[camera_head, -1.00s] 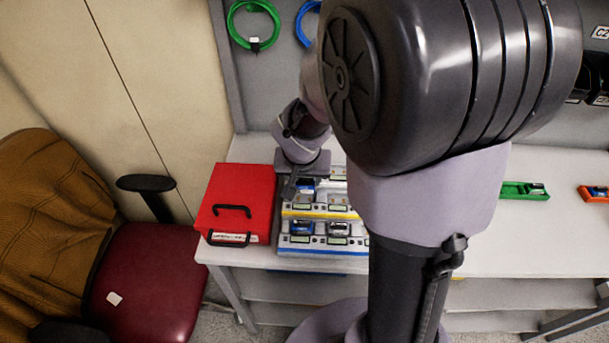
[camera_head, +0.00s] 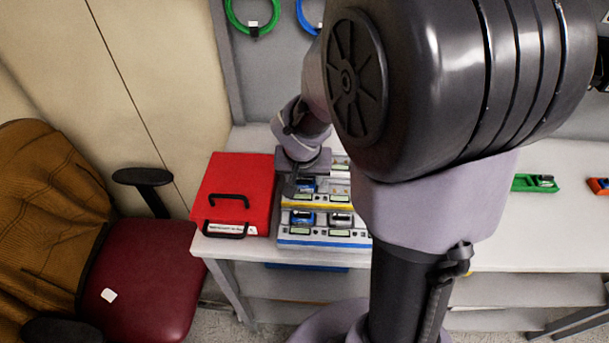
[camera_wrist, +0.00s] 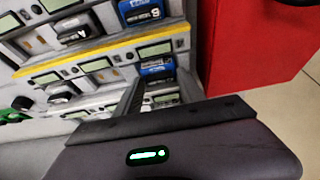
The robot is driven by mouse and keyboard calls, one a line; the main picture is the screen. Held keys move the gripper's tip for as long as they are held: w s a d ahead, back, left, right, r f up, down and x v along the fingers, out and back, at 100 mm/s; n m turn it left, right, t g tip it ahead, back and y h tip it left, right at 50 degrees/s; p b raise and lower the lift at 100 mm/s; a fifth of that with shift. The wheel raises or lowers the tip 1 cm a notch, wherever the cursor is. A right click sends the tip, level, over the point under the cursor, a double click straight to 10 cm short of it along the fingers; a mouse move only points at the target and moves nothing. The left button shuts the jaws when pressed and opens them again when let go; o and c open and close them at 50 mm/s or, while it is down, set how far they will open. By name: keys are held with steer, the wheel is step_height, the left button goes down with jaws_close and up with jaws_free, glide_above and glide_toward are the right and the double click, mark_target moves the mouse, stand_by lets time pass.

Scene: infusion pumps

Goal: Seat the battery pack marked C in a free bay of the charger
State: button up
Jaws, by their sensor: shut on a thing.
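The charger (camera_head: 318,244) is a pale stepped unit with yellow and blue strips and several small displays. My gripper (camera_head: 292,191) is low over its rear left part, pointing down. In the wrist view my gripper (camera_wrist: 140,84) has its fingers at a blue-labelled battery pack (camera_wrist: 155,68) and is shut on it. This pack also shows in the head view (camera_head: 305,186). Its mark is too small to read, and whether it sits fully in a bay cannot be told. A front blue-labelled pack (camera_wrist: 140,11) and dark packs (camera_wrist: 79,27) sit in other bays.
A red case (camera_head: 232,180) stands close left of the charger. A green tray (camera_head: 533,184) and an orange tray (camera_head: 599,187) lie far right on the bench. A dark red chair (camera_head: 140,270) stands at left. My arm hides the charger's right part.

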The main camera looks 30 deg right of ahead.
steer(key=shift+f+b, duration=0.25)
steer(key=shift+b, duration=0.1)
steer(key=o, duration=1.5)
steer(key=shift+o, duration=0.2)
steer(key=shift+r, duration=0.15)
steer(key=p+v, duration=0.6)
steer(key=v, duration=1.1)
steer(key=shift+p, duration=0.3)
steer(key=shift+r, duration=0.1)
steer(key=s+a+f+n+t+y+b, duration=0.1)
steer(key=s+a+y+b, duration=0.3)
steer(key=s+a, duration=0.7)
steer(key=shift+s+a+n+t+y+b, duration=0.35)
steer(key=shift+a+n+t+b, duration=0.15)
steer(key=shift+a+n+b, duration=0.3)
